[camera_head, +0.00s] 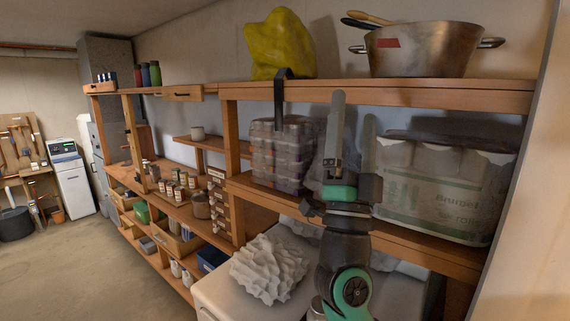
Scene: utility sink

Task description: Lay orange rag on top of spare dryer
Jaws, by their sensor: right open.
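My right gripper (353,112) points upward in front of the shelving, its two fingers apart with nothing between them. A white appliance (211,297), possibly the spare dryer, stands low in front of the shelves; only part of its top and front shows. A crumpled pale grey-white cloth-like heap (269,268) lies on its top, left of my right arm. I see no orange rag in this view. My left gripper is not in view.
A shelf above holds a yellow bag (280,45) and a large metal pot (422,49). Below it, a stacked pack (277,152) and a wrapped roll pack (438,190) flank my gripper closely. Another white machine (73,185) stands far left. The floor (90,265) at left is clear.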

